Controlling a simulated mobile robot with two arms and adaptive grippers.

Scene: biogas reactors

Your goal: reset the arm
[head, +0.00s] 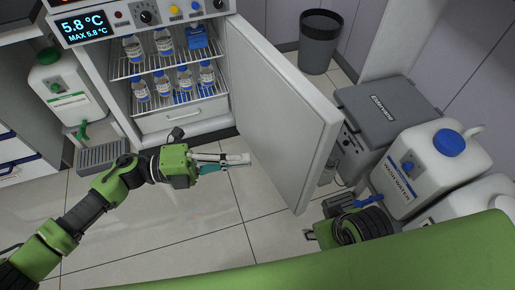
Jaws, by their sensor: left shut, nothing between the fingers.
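My left arm (85,205) comes in from the lower left and reaches out over the tiled floor. Its green and black gripper (240,160) points right, in front of the open fridge and close to the inner face of its door. The fingers are together and hold nothing.
The fridge door (275,105) stands wide open. Bottles (163,85) and a blue item (197,36) sit on wire shelves. A wash water container (425,165), grey case (385,115) and bin (320,40) stand right. A white canister (70,95) stands left.

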